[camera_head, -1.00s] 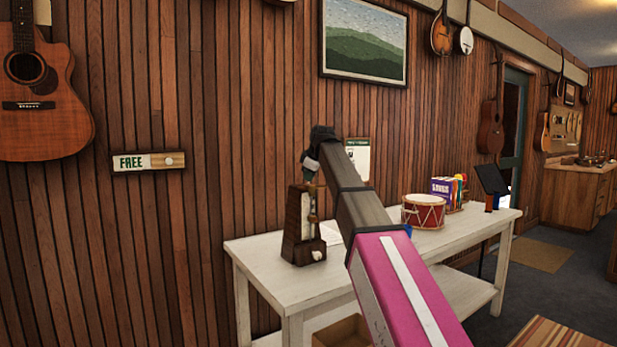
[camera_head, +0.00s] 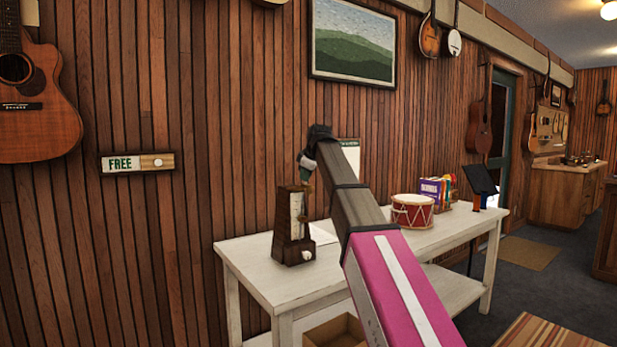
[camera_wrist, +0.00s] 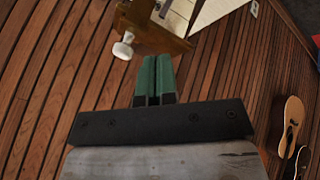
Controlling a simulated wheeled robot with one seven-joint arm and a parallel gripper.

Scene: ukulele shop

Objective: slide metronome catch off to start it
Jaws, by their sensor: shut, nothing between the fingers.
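The metronome (camera_head: 289,232) is a dark wooden tapered case with a pale front scale. It stands upright at the left end of the white table (camera_head: 275,272), with a white knob (camera_head: 306,254) low on its side. My gripper (camera_head: 306,168) is just above the metronome's top in the head view, and its fingers are small there. In the wrist view its green fingers (camera_wrist: 153,68) are together and empty. Beyond them are part of the metronome's wooden case (camera_wrist: 158,28) and the white knob (camera_wrist: 123,46), apart from the fingertips. I cannot make out the catch clearly.
A red drum (camera_head: 412,212), book boxes (camera_head: 432,189) and a dark stand (camera_head: 481,180) are farther right on or by the table. A FREE sign (camera_head: 138,163) and a guitar (camera_head: 35,95) hang on the wood wall. An open box (camera_head: 335,333) sits below.

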